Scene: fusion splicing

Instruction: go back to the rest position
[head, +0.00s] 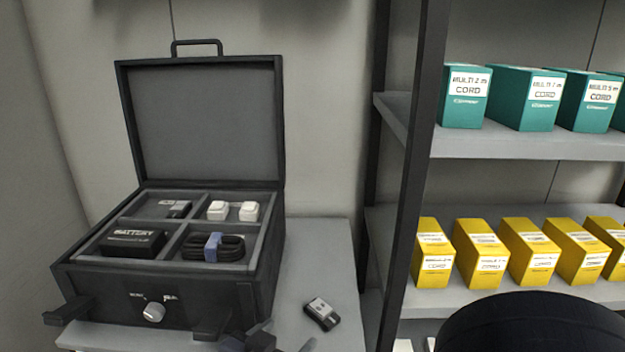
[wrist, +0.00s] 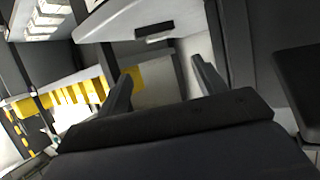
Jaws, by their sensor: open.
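My gripper (wrist: 162,70) shows in the wrist view with its two dark fingers spread wide apart. Nothing is visible between the fingers, so it is open and empty. In the head view, dark angular parts (head: 248,340) show at the bottom edge by the front right corner of the case; I cannot tell whether they belong to my gripper.
An open black case (head: 262,270) with divided compartments stands on a grey table (head: 318,262). They hold a battery box, a cable coil, white pieces and a small device. Another small dark device (head: 321,314) lies right of the case. Shelves (head: 500,145) with teal and yellow boxes stand right.

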